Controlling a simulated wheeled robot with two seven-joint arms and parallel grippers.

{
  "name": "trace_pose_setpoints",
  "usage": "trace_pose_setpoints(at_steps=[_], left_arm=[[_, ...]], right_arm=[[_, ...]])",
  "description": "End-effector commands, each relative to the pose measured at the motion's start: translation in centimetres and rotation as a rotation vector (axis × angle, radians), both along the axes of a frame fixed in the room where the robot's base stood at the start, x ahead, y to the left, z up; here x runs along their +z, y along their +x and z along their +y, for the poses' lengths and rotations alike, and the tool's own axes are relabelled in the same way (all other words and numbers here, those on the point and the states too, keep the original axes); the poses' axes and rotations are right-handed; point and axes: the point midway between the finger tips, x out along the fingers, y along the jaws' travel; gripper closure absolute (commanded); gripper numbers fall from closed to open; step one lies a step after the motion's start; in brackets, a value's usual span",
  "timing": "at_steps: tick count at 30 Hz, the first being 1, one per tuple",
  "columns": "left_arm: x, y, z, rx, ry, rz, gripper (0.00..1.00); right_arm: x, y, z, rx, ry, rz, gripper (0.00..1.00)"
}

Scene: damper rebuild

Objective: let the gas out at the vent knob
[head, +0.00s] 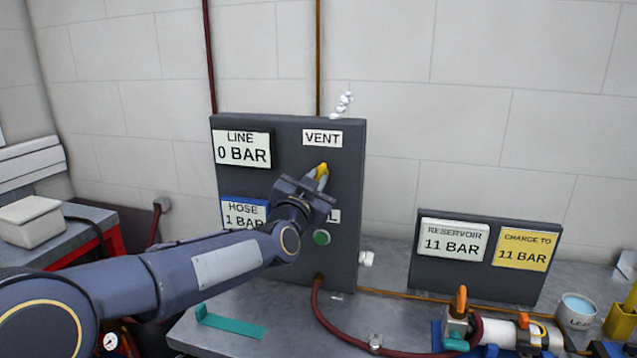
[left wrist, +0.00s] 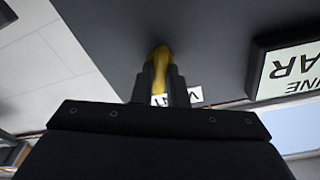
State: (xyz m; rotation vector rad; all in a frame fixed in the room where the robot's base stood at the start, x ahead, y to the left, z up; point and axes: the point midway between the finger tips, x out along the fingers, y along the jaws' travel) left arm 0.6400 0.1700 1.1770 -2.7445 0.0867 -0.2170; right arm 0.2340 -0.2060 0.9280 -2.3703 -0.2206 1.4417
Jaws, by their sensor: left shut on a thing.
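The yellow vent knob (head: 321,171) sits on the dark upright panel (head: 345,250), below the white VENT label (head: 322,138). My left gripper (head: 316,181) is at the knob and shut on it. In the left wrist view the yellow knob (left wrist: 160,62) shows between the two fingers of the left gripper (left wrist: 160,75). Pale white puffs (head: 343,104) show above the panel's top edge, near the VENT label. The LINE display (head: 242,149) reads 0 BAR and the HOSE display (head: 243,214) reads 1 BAR. My right gripper is not in view.
A green button (head: 321,237) sits below a partly hidden label. A red hose (head: 335,330) runs from the panel along the bench. The RESERVOIR display (head: 453,243) reads 11 BAR; a yellow card (head: 526,248) reads CHANGE TO 11 BAR. A damper (head: 510,333) lies at front right.

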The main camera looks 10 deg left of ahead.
Motion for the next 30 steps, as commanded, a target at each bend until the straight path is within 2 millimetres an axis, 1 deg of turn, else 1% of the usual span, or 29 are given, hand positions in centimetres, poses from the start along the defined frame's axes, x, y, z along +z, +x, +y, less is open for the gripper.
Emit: trace_pose_setpoints(at_steps=[1,9,11,15,19,20,25,26,30], left_arm=[[-0.2,0.0,-0.1,-0.002,-0.016,0.005,1.00],[-0.2,0.0,-0.1,-0.002,-0.024,0.006,1.00],[-0.3,0.0,-0.1,-0.002,-0.049,0.007,1.00],[-0.4,0.0,-0.2,-0.003,-0.224,0.013,1.00],[-0.3,0.0,-0.3,-0.003,-0.394,0.019,1.00],[-0.2,0.0,-0.2,-0.002,-0.394,0.018,0.85],[-0.1,0.0,-0.2,-0.001,-0.388,0.017,0.62],[-0.1,0.0,-0.2,-0.001,-0.388,0.017,0.60],[-0.1,0.0,-0.2,-0.001,-0.386,0.015,0.60]], right_arm=[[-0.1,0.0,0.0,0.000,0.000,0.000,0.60],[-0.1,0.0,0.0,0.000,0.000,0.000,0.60],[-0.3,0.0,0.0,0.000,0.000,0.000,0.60],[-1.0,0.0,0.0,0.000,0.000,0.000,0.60],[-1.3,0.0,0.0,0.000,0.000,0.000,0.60],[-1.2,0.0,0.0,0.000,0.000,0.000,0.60],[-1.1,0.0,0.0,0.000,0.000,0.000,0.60],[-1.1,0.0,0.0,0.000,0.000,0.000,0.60],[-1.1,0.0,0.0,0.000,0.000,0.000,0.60]])
